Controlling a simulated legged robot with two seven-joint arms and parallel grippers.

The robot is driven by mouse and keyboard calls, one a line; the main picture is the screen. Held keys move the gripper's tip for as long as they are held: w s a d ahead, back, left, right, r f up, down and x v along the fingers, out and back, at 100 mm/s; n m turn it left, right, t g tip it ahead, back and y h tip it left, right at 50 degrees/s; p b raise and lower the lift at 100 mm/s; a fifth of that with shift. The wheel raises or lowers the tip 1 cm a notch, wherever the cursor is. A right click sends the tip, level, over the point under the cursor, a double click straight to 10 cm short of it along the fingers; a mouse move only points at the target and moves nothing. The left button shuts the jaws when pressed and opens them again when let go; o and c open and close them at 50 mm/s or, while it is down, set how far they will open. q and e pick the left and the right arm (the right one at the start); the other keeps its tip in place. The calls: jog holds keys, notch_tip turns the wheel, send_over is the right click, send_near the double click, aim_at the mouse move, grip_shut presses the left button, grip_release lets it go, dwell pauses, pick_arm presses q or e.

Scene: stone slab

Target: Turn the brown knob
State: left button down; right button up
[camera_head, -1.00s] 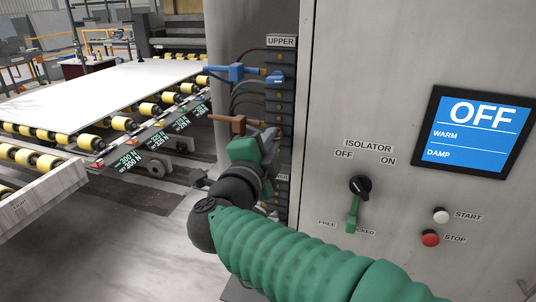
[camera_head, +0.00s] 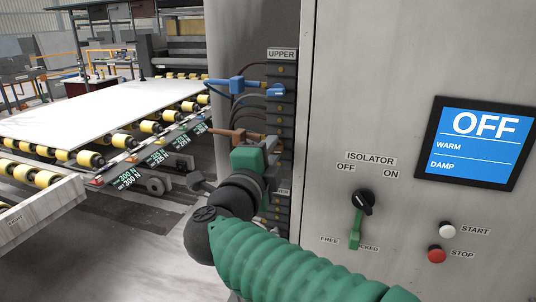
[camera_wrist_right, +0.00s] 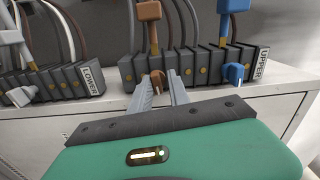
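The brown knob (camera_wrist_right: 157,78) sits on the upper row of dark valve blocks (camera_wrist_right: 190,66) in the right wrist view. A brown connector (camera_wrist_right: 149,12) with a cable is just above it. My right gripper (camera_wrist_right: 160,80) is open, with its two grey fingertips on either side of the brown knob; whether they touch it I cannot tell. In the head view my right gripper (camera_head: 266,152) reaches the block column beside the cabinet, and its body and arm hide part of the column. The brown connector also shows there (camera_head: 228,133). My left gripper is not in view.
A blue knob (camera_wrist_right: 233,73) and blue connector (camera_head: 236,86) are close by on the upper row. A lower row (camera_wrist_right: 50,82) has white connectors. The cabinet carries an isolator handle (camera_head: 361,204), start and stop buttons (camera_head: 437,255) and an OFF screen (camera_head: 476,140). A roller conveyor bears a slab (camera_head: 100,105).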

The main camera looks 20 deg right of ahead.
jog(key=shift+o, duration=0.9)
jog(key=shift+d, duration=0.2)
jog(key=shift+f, duration=0.25)
jog(key=shift+s+a+f, duration=0.1)
jog(key=shift+s, duration=0.05)
jog(key=b+v, duration=0.2)
jog(key=v, duration=1.4)
jog(key=shift+s+a+b, duration=0.25)
jog(key=shift+b, duration=0.05)
